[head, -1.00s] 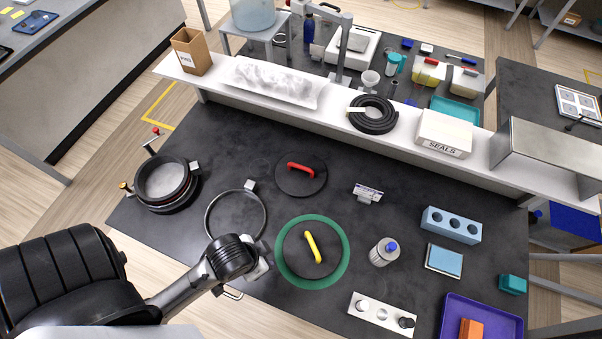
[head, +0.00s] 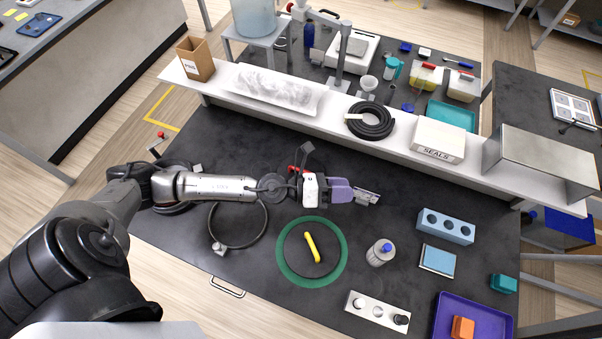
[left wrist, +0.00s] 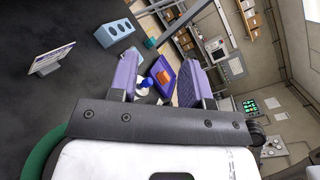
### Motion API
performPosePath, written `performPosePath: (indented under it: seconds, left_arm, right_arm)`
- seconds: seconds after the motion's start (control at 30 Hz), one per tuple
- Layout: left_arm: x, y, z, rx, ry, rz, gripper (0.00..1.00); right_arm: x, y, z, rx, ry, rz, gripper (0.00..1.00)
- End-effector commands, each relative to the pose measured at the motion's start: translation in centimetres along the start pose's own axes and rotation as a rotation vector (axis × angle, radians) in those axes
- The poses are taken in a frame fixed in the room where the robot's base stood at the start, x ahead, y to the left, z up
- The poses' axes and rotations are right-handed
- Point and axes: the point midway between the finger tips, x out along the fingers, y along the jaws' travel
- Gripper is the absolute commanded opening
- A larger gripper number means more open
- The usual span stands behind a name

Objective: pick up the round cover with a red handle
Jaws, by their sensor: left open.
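The round dark cover with a red handle lies on the dark bench, mostly hidden behind my left wrist in the head view. A bit of its red handle (head: 292,169) shows beside the wrist. My left gripper (head: 348,191) reaches past the cover to the right, its purple fingers beside a small label stand (head: 368,197). In the left wrist view, the gripper (left wrist: 160,80) is open, pointing across the bench, with nothing held between its fingers. The cover is not seen in that view. My right gripper is not in view.
A similar cover with a yellow handle (head: 312,248) sits on a green ring (head: 341,262). A black ring (head: 212,238), bottle (head: 379,254), blue holed block (head: 446,227) and purple tray (head: 443,329) are on the bench. A raised white shelf (head: 335,108) runs behind.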

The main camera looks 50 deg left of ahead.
Motion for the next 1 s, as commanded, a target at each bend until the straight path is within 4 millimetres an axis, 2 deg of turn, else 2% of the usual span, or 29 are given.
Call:
performPosePath:
  seconds: [0.03, 0.1, 0.2, 0.3, 0.4, 0.53, 0.67, 1.0]
  left_arm:
    - [-0.6, 1.2, 0.2, 0.174, 0.126, -0.005, 0.44]
    - [-1.9, 3.6, -0.3, 0.394, 0.314, -0.003, 0.44]
    - [-4.9, 7.7, 0.0, 0.652, 0.567, 0.028, 0.44]
    - [-8.4, 11.6, 1.1, 0.834, 0.787, 0.079, 0.44]
    - [-11.6, 14.6, 2.7, 0.950, 0.957, 0.129, 0.44]
    - [-14.4, 16.8, 4.2, 1.027, 1.095, 0.177, 0.44]
    - [-15.2, 18.1, 4.3, 1.053, 1.148, 0.195, 0.44]
    - [-12.7, 21.5, 0.7, 1.052, 1.153, 0.195, 0.44]
  right_arm:
    - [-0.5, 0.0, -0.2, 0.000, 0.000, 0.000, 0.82]
    - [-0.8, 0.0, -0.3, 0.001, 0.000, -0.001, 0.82]
    - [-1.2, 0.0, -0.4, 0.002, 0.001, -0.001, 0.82]
    - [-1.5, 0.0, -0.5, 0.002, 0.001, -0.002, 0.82]
    - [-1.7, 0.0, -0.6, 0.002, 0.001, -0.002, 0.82]
    - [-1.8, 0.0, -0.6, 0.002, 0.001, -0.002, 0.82]
    - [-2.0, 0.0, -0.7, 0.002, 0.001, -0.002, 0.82]
    - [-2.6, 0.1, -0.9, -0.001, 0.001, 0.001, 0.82]
